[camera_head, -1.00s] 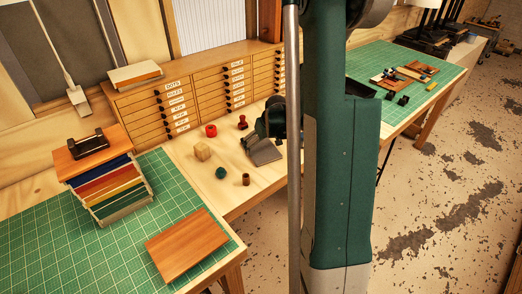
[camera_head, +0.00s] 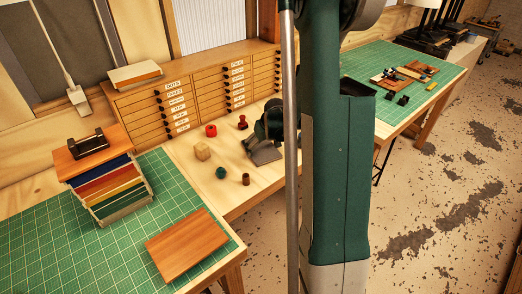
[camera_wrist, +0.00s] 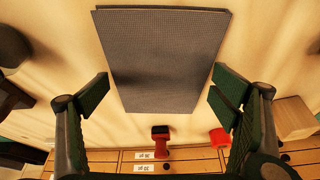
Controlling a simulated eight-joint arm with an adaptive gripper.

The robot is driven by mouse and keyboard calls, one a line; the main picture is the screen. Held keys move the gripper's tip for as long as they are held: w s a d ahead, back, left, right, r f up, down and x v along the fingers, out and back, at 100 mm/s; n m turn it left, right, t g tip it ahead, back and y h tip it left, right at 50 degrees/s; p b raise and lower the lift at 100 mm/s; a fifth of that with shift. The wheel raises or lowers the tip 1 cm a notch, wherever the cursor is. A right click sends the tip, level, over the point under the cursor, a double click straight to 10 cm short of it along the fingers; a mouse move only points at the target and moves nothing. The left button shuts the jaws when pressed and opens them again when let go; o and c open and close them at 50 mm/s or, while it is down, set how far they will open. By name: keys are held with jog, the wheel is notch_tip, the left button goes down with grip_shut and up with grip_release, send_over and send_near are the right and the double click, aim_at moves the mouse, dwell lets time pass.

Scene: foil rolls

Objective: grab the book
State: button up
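A grey book (camera_head: 264,153) lies on the light wooden bench top in the head view, partly covered by my gripper (camera_head: 270,126). In the wrist view the grey book (camera_wrist: 165,60) lies flat, wider at the top of the picture. My gripper (camera_wrist: 160,95) is open there, with one green-padded finger on each side of the book's lower part. Nothing is between the fingers in their grip. The fingers look apart from the book; their height above it is hard to tell.
A drawer cabinet (camera_head: 200,90) stands behind. A brown board (camera_head: 187,244) lies on the green mat.

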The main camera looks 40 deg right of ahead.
aim_at(262, 149)
jog(key=c, duration=0.5)
jog(key=shift+r, duration=0.1)
jog(key=shift+r, duration=4.9)
